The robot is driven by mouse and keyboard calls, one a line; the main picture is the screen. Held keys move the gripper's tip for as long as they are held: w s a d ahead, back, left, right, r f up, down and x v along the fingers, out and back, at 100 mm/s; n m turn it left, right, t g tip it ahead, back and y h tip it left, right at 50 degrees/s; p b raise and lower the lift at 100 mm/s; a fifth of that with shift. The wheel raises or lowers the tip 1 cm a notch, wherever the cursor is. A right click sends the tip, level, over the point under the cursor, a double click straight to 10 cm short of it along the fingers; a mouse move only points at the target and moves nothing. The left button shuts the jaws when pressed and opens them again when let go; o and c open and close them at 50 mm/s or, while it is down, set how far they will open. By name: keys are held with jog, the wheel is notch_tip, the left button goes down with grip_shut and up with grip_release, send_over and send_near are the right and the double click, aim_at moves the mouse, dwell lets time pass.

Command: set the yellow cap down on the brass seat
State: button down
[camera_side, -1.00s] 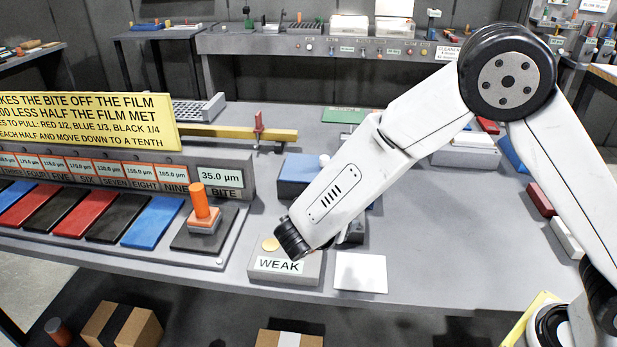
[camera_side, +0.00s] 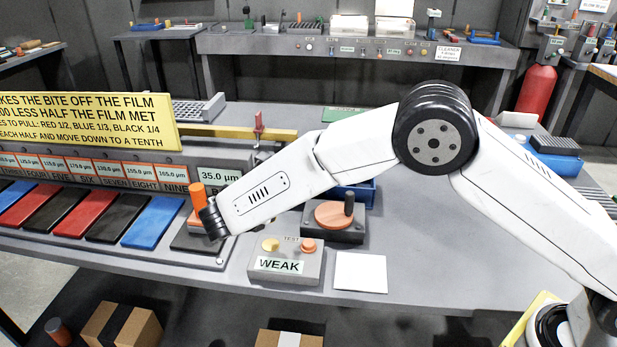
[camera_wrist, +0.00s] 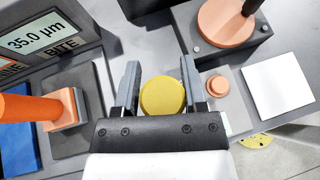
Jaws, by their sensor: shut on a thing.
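The yellow cap (camera_wrist: 162,97) is a round disc between the two grey fingers of my gripper (camera_wrist: 159,66) in the wrist view. The fingers are shut on its sides. In the side view the dark end of my arm is left of the grey box marked WEAK (camera_side: 281,267), in front of an orange handle; fingers and cap cannot be made out there. The brass seat (camera_side: 270,245) is a small gold disc on top of that box, left of an orange button (camera_side: 308,246), with nothing on it. In the wrist view the seat is hidden. The cap's height cannot be told.
The orange handle (camera_side: 197,193) stands close by my arm's end. A black-based unit with a copper disc (camera_side: 333,215) and a dark knob is behind the box. A white pad (camera_side: 360,272) lies right of the box. The bench is clear farther right.

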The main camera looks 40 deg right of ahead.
aim_at(273, 240)
dwell(0.4)
jog(key=shift+f, duration=3.35)
jog(key=shift+f, duration=0.6)
jog(key=shift+c, duration=0.3)
grip_release()
jog(key=shift+v, duration=3.9)
